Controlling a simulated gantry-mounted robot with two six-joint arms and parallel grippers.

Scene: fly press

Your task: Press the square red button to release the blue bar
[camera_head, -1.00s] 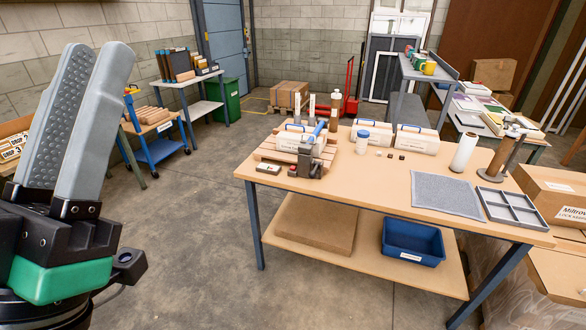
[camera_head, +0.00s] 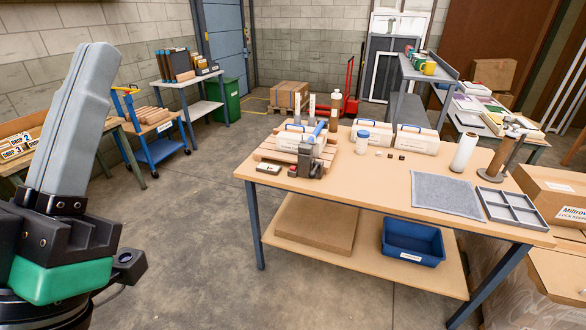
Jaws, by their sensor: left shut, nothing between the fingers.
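A small dark grey press (camera_head: 306,160) stands near the left front edge of the wooden workbench (camera_head: 370,182). A blue bar (camera_head: 319,128) shows tilted at its top. A small red spot (camera_head: 293,168) shows low on the left side of the press. It may be the red button, but it is too small to tell its shape. My left gripper (camera_head: 92,60) is large in the left foreground, fingers pointing up, shut and empty. It is far in front and to the left of the bench, touching nothing. My right gripper is not in view.
The floor between gripper and bench is clear.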

